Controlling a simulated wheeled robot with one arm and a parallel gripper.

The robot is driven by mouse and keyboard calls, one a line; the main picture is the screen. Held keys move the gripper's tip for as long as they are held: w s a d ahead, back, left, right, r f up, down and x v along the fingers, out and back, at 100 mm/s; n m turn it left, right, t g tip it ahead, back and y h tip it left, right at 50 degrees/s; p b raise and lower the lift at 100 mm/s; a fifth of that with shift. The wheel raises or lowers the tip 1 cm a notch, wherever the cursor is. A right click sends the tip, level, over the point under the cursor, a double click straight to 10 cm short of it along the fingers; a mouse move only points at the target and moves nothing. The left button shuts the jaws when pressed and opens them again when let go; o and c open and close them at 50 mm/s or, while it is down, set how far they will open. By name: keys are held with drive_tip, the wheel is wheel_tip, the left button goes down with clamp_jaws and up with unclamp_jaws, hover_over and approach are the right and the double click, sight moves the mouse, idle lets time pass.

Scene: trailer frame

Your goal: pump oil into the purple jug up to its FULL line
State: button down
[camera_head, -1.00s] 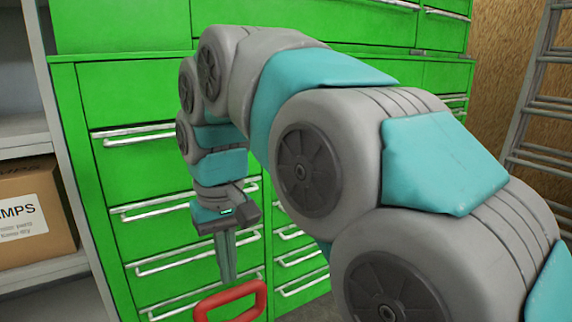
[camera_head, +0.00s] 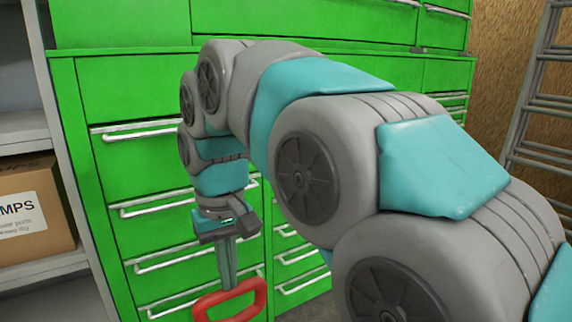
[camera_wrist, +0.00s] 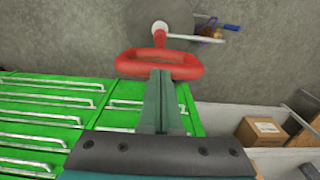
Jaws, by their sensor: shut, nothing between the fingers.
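The red loop-shaped pump handle (camera_head: 252,288) shows at the bottom of the head view. In the wrist view the handle (camera_wrist: 129,66) lies across the top middle, above a red stem and a pale pump top (camera_wrist: 159,27). My gripper (camera_head: 229,283) points down with its fingers shut and empty. Its tips are at the handle, overlapping the near bar in the wrist view (camera_wrist: 160,75); I cannot tell whether they touch. A small purple and yellowish thing (camera_wrist: 211,31), perhaps the purple jug, stands beside a pale spout. Its oil level and FULL line cannot be made out.
A green drawer cabinet (camera_head: 150,185) with protruding metal handles stands close behind my arm. A grey shelf (camera_head: 22,128) with a cardboard box (camera_head: 30,215) is at left. A ladder (camera_head: 535,110) leans at right. Grey floor (camera_wrist: 60,35) is open around the pump.

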sight(234, 319)
drive_tip(key=shift+f+b, duration=1.55)
drive_tip(key=shift+f, duration=2.9)
drive_tip(key=shift+r+p, duration=2.65)
drive_tip(key=shift+r, duration=3.05)
